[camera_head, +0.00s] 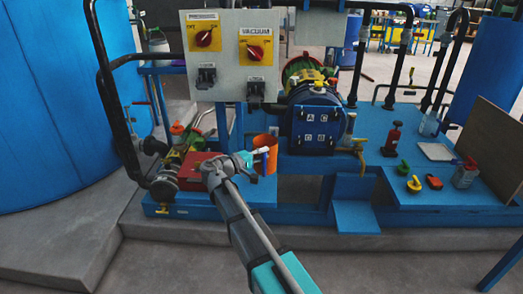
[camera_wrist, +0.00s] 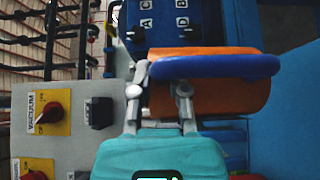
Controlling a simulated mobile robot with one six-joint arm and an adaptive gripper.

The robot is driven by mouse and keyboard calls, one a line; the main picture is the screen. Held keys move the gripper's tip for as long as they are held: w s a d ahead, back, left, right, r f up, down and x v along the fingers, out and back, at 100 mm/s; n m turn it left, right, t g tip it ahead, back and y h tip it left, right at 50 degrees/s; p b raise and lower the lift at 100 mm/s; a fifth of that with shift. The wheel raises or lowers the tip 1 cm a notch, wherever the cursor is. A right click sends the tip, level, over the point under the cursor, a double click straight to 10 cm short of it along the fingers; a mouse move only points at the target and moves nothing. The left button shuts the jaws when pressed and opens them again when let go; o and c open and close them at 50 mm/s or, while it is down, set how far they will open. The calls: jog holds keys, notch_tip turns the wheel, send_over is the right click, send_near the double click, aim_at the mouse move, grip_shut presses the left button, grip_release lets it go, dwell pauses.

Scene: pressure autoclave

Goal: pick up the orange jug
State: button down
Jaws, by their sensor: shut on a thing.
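The orange jug (camera_head: 271,161) is in the middle of the head view, just in front of the blue machine bench. My gripper (camera_head: 262,152) reaches it from the front. In the wrist view the jug (camera_wrist: 235,97) appears as an orange cylinder lying sideways in the picture, with a long blue part (camera_wrist: 215,66) across its near side, which looks like its handle. My gripper (camera_wrist: 160,88) is shut on the jug, with its fingertips at the left end of the blue part. The exact contact is partly hidden by the fingers.
A grey panel (camera_head: 231,79) with two red knobs stands above the jug's left. A blue vessel (camera_head: 315,117) sits behind to the right. Black pipes rise at left.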

jog(key=s+d+r+p, duration=0.2)
jog(key=s+r+p, duration=0.1)
jog(key=s, duration=0.6)
jog(key=shift+d+r+p, duration=0.15)
jog(key=shift+r+p, duration=0.15)
jog(key=shift+r, duration=0.45)
